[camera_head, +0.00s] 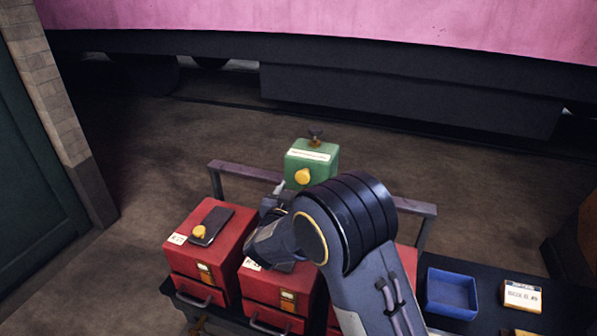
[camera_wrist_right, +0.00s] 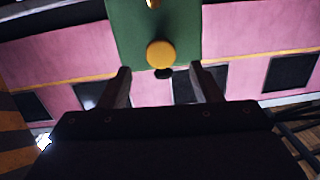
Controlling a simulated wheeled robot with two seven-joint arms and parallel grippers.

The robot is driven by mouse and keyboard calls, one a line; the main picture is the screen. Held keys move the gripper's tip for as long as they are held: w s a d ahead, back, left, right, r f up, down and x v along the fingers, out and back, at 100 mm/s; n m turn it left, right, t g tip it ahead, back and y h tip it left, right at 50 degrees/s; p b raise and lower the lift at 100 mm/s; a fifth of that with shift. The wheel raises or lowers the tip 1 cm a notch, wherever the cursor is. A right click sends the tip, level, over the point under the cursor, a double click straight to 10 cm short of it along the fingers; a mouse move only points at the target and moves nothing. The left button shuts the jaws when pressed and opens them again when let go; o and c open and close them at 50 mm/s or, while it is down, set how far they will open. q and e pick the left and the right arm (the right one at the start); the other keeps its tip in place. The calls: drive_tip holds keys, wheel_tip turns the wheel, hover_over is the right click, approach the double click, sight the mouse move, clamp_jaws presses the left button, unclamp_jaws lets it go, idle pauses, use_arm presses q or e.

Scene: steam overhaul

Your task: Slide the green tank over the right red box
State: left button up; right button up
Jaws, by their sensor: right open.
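The green tank (camera_head: 311,163) is upright behind the row of red boxes, with a yellow knob on its front and a dark valve on top. What it rests on is hidden. My right gripper (camera_head: 281,188) is open and empty close to the tank's front left. In the right wrist view the tank (camera_wrist_right: 185,28) and its yellow knob lie ahead, between and beyond the two fingers. The right red box (camera_head: 407,258) is mostly hidden behind my right arm. A middle red box (camera_head: 283,282) and a left red box (camera_head: 207,237) stand left of it. My left gripper is not in view.
A phone-like dark plate with a yellow knob (camera_head: 200,232) lies on the left box. A blue tray (camera_head: 451,293) and a labelled block (camera_head: 521,296) sit at the right of the dark bench. A grey rail (camera_head: 245,170) runs behind the boxes. A pink carriage (camera_head: 330,20) stands beyond.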

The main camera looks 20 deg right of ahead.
sight(301, 178)
drive_tip(key=shift+w+a+h, duration=0.1)
drive_tip(key=shift+a+h, duration=0.15)
drive_tip(key=shift+h, duration=0.35)
drive_tip(key=p+x, duration=0.1)
drive_tip(key=x, duration=0.5)
drive_tip(key=shift+p, duration=0.35)
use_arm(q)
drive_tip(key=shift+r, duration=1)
use_arm(e)
drive_tip(key=shift+x, duration=0.75)
